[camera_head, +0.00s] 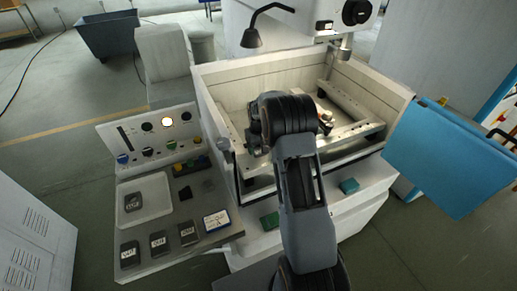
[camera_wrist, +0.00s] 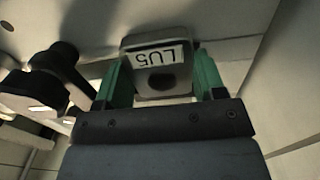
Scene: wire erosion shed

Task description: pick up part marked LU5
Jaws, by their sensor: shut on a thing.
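The part marked LU5 (camera_wrist: 160,58) is a dark grey block with a white label and a dark round hole. The label reads upside down in the wrist view. My gripper (camera_wrist: 160,85) is shut on it, with one green finger against each side. In the head view my arm hides most of the gripper and the part, over the machine's open tank (camera_head: 228,88). I cannot tell from these frames whether the part touches a surface beneath it.
Tank walls stand around the gripper, with a machine head (camera_head: 345,45) behind. A panel (camera_head: 150,143) with knobs, a tray (camera_head: 143,198) and several marked dark parts (camera_head: 158,243) are at left. A blue panel (camera_head: 448,158) juts out at right. A black lamp (camera_head: 251,38) hangs above.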

